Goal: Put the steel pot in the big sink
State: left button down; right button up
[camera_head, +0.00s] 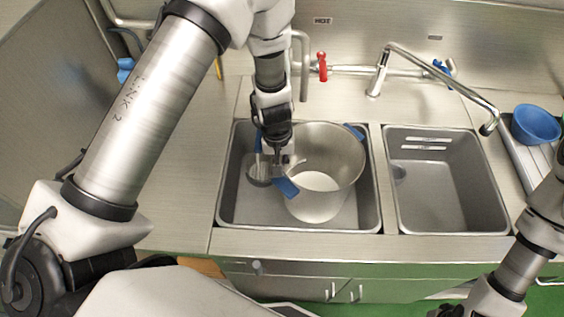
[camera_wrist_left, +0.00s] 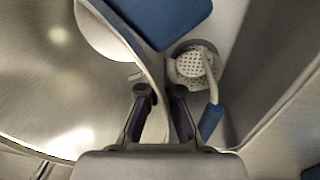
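The steel pot (camera_head: 345,160) has blue handle grips and stands inside the left, bigger sink (camera_head: 233,200). Its mouth faces up, and it fills the right part of that basin. My left gripper (camera_head: 279,160) is at the pot's left rim. In the left wrist view the fingers (camera_wrist_left: 160,92) are a little apart, with the pot's wall (camera_wrist_left: 60,90) passing between them. A narrow gap shows, so the fingers do not look clamped on it. My right gripper (camera_head: 447,311) is only a dark bit at the bottom edge; its fingers are not visible.
A strainer with a blue handle (camera_head: 259,172) lies in the big sink left of the pot, close to my left gripper; it also shows in the left wrist view (camera_wrist_left: 195,66). The smaller right sink (camera_head: 440,215) looks empty. A faucet (camera_head: 440,80) reaches over the right side. A blue bowl (camera_head: 536,124) stands far right.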

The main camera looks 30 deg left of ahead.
pick_arm(q)
jog(key=c, duration=1.3)
grip_release()
jog(key=shift+r+p, duration=0.25)
jog(key=shift+p, duration=0.05)
jog(key=r, duration=0.7)
jog(key=a+r, duration=0.1)
jog(key=r, duration=0.3)
jog(key=shift+s+r+p, duration=0.2)
jog(key=shift+r+p, duration=0.1)
